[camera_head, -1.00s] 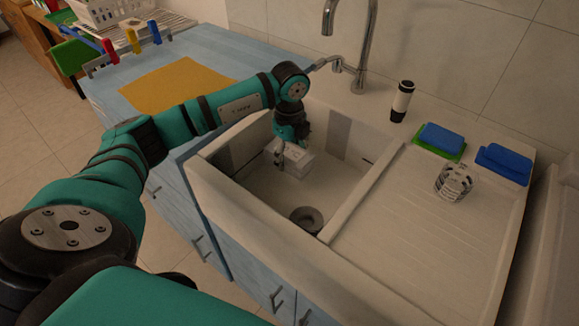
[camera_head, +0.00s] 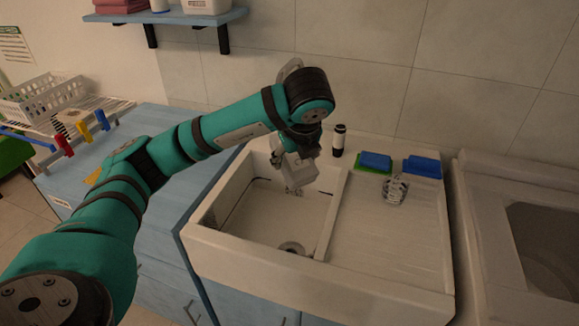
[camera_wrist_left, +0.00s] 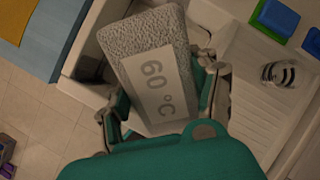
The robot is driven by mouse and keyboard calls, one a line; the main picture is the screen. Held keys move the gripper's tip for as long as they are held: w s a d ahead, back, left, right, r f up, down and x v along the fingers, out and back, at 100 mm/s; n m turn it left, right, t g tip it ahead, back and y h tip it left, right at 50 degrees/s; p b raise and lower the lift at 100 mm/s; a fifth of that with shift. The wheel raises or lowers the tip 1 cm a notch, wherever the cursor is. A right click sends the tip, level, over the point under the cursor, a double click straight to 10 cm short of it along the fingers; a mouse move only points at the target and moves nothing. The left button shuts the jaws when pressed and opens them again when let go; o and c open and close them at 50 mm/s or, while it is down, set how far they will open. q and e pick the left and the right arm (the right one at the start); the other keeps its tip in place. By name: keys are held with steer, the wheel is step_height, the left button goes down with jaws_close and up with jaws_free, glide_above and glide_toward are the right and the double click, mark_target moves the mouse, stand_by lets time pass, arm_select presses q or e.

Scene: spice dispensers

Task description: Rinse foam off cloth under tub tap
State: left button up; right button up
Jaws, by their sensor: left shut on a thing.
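My left gripper (camera_head: 297,168) is shut on a folded grey cloth (camera_head: 300,172) over the back part of the white tub (camera_head: 212,238). In the left wrist view, the cloth (camera_wrist_left: 150,48) is a block with a rough, terry-like surface and a pale panel reading "60 °C". The fingers of my left gripper (camera_wrist_left: 162,98) hold it from both sides. I cannot tell whether foam is on it. The tap is mostly hidden behind my left arm; a grey metal curve (camera_head: 289,68) above the wrist looks like its top. No water stream is visible. My right gripper is out of view.
The ribbed drainboard (camera_head: 385,245) is mostly clear. A white machine (camera_head: 520,240) stands at right. A wall shelf (camera_head: 165,16) hangs above left.

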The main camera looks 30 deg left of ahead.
arm_select(q)
steer(key=shift+w+a+f, duration=0.15)
steer(key=shift+w+a, duration=0.2)
steer(key=shift+w, duration=0.35)
steer(key=shift+w+a+f, duration=0.2)
steer(key=shift+w+a, duration=0.95)
steer(key=shift+w+a+f, duration=0.1)
steer(key=shift+w+a, duration=0.15)
steer(key=shift+a, duration=0.05)
steer(key=w+a+f+b, duration=0.1)
steer(key=w+a, duration=0.4)
steer(key=w, duration=0.1)
steer(key=shift+w+a+f, duration=0.15)
steer(key=shift+a+f, duration=0.25)
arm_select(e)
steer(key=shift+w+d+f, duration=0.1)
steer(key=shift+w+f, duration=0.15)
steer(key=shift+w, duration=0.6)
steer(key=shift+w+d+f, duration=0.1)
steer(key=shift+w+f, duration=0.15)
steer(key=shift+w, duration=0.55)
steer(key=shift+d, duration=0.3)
